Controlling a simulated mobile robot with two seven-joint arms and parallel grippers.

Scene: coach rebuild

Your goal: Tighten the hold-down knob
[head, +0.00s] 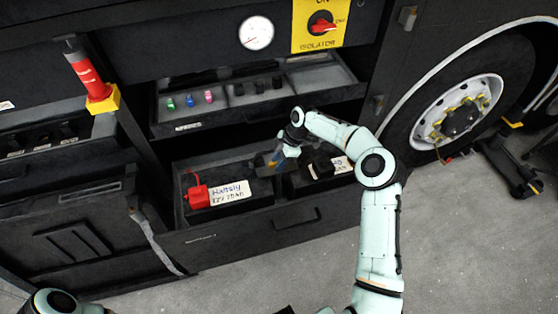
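My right arm reaches in from the lower right, over the open lower drawer (235,222). My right gripper (276,160) is at the middle of this drawer, low over its divider. Its fingers are small and dark here, and I cannot tell whether they are open or shut. I cannot make out the hold-down knob; the gripper and wrist may cover it. A red cap or clamp (197,193) sits in the left part of the drawer beside a white handwritten tag (229,193). Part of my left arm shows at the bottom left, but its gripper is out of view.
Above is an open tray (222,122) with small coloured and black parts. A red isolator switch (322,24) and a round gauge (256,33) are on the panel. A red cylinder (82,70) stands at left, a wheel (458,112) at right. The grey floor (460,250) is clear at lower right.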

